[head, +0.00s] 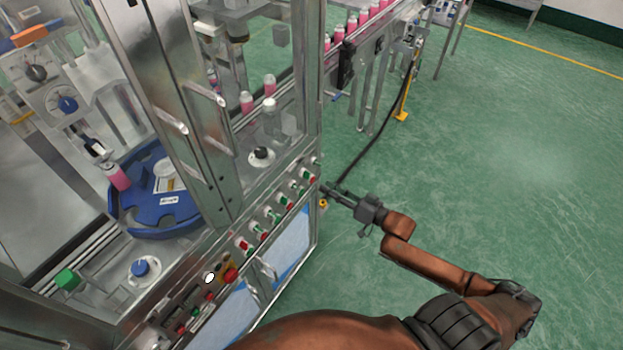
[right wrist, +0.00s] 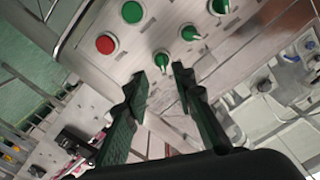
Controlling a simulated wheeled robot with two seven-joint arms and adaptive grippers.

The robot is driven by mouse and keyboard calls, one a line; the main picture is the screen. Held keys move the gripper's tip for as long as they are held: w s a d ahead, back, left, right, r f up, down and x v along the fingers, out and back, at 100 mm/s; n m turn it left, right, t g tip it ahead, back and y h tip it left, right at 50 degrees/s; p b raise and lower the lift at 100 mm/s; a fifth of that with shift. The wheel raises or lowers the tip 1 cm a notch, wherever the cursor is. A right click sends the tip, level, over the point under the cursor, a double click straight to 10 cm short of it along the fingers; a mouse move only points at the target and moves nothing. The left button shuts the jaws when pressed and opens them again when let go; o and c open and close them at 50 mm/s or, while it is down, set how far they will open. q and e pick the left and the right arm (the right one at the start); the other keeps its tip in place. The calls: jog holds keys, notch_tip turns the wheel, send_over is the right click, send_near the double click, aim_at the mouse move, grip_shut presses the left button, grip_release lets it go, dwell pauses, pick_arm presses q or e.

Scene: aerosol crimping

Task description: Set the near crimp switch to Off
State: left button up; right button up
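The control panel (head: 262,228) on the machine's front carries several buttons and green-handled rotary switches. In the right wrist view, one green switch (right wrist: 162,61) lies just beyond and between my fingertips. A second green switch (right wrist: 190,33) and a third (right wrist: 219,6) sit up and right of it. The labels are too small to read, so I cannot tell which is the near crimp switch or its setting. My right gripper (head: 329,188) is at the panel's far right end; its fingers (right wrist: 159,72) are apart with nothing between them. My left gripper is out of view.
A red button (right wrist: 106,43) and a green button (right wrist: 131,12) sit beside the switches. A door handle (head: 265,270) projects below the panel. A conveyor (head: 375,35) with pink bottles runs behind. Green floor to the right is open.

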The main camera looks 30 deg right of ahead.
aim_at(307, 175)
jog(key=x, duration=0.7)
jog(key=shift+w+a+b, duration=0.15)
jog(key=shift+w+b, duration=0.1)
jog(key=shift+b, duration=0.2)
jog(key=shift+c, duration=0.3)
grip_shut()
